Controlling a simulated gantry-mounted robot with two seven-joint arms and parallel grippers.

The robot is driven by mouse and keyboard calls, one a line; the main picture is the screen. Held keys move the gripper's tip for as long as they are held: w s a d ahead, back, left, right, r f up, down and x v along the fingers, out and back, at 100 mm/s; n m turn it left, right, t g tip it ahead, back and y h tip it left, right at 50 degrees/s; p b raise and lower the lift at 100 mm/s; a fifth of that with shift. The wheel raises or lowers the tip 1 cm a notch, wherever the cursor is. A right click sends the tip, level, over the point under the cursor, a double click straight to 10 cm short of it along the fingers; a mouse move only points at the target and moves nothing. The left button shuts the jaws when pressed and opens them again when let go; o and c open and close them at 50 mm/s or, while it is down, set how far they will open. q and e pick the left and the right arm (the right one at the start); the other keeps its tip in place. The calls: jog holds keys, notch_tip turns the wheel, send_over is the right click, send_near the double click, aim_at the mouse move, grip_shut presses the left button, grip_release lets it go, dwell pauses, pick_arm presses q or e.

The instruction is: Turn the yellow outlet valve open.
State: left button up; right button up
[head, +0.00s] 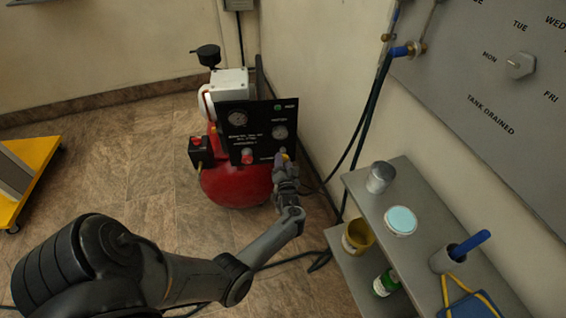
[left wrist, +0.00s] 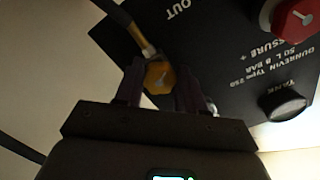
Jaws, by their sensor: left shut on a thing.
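The yellow outlet valve (left wrist: 160,78) sits at the edge of the black panel (left wrist: 215,45) near the word OUT in the left wrist view. In the head view it shows as a small yellow spot (head: 284,156) at the panel's lower right. My left gripper (left wrist: 158,88) has its two dark fingers on either side of the valve and is shut on it. In the head view my left gripper (head: 284,167) reaches the panel and hides most of the valve. My right gripper is in neither view.
The panel stands on a red compressor (head: 235,190), with a red knob (left wrist: 292,18) and a black knob (left wrist: 282,106). A hose runs from the valve. A grey shelf (head: 455,220) with cans stands at right. A yellow cart (head: 35,155) stands at left.

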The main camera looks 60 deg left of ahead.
pick_arm(q)
jog(key=n, duration=0.6)
jog(key=shift+w+d+f+n+b, duration=0.1)
jog(key=shift+f+n+b, duration=0.05)
jog(key=shift+n+b, duration=0.2)
jog(key=n, duration=0.4)
jog(key=shift+w+n+b, duration=0.1)
jog(key=shift+n+b, duration=0.25)
jog(key=o, duration=1.1)
jog(key=shift+c, duration=0.2)
